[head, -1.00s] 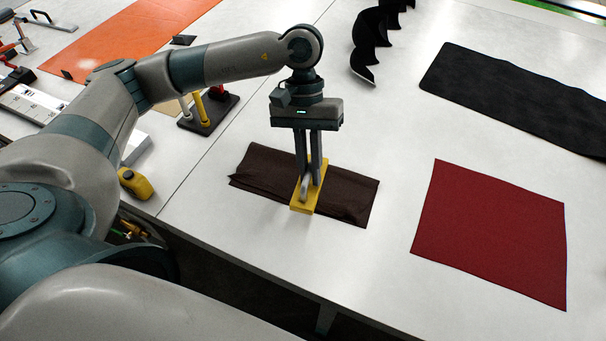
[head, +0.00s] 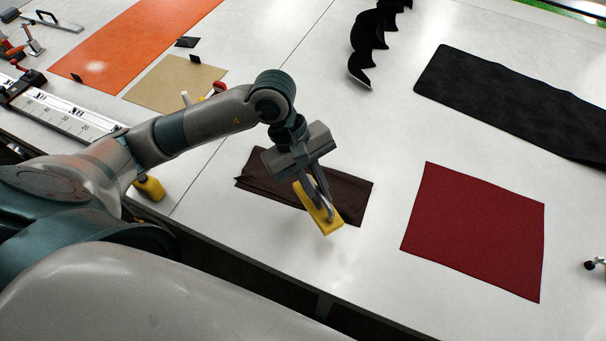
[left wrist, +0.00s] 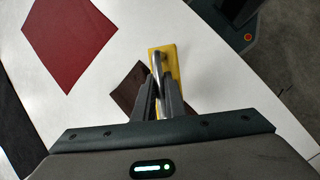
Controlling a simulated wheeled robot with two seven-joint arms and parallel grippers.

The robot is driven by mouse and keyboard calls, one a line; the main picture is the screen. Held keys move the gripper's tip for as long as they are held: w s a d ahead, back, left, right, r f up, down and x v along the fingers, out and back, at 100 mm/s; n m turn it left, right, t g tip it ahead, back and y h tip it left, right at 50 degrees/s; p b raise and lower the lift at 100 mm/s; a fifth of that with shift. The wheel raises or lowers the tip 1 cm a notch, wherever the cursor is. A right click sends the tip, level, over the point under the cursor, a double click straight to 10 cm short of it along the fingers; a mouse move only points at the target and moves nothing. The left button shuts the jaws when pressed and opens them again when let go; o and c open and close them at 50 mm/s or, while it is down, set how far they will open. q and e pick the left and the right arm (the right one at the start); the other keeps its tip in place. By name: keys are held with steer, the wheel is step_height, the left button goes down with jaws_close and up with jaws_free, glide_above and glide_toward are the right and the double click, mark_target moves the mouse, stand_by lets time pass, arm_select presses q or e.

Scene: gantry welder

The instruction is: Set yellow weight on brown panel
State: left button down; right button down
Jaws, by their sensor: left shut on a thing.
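My left gripper (head: 316,194) is shut on the grey handle of the yellow weight (head: 324,221). The gripper and weight lean, and the weight lies across the front edge of the dark brown panel (head: 262,184) in the head view. The panel is flat on the white table with a folded, creased surface. In the left wrist view the weight (left wrist: 174,62) is beyond the fingertips, with parts of the brown panel (left wrist: 126,92) on either side below it. The weight looks raised, but I cannot tell its exact height. My right gripper is not in view.
A flat red panel (head: 475,230) lies to the right, and a black sheet (head: 510,95) lies behind it. A black spiral piece (head: 370,45) stands at the back. Bare white table surrounds the brown panel.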

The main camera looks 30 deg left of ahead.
mark_target(321, 198)
arm_select(q)
steer(key=r+n+p, duration=0.1)
steer(key=s+r+n+t+p, duration=0.1)
steer(key=n, duration=0.1)
steer(key=shift+s+d+r, duration=0.1)
steer(key=shift+d+r, duration=0.05)
steer(key=shift+r, duration=0.05)
steer(key=n, duration=0.1)
steer(key=r+n+t+p, duration=0.1)
steer(key=n, duration=0.1)
steer(key=shift+s+a+r+t+p, duration=0.2)
steer(key=shift+s+t+p, duration=0.1)
steer(key=shift+a+r+n+y, duration=0.2)
steer(key=shift+n+y, duration=0.1)
steer(key=shift+n, duration=0.2)
steer(key=shift+f, duration=0.1)
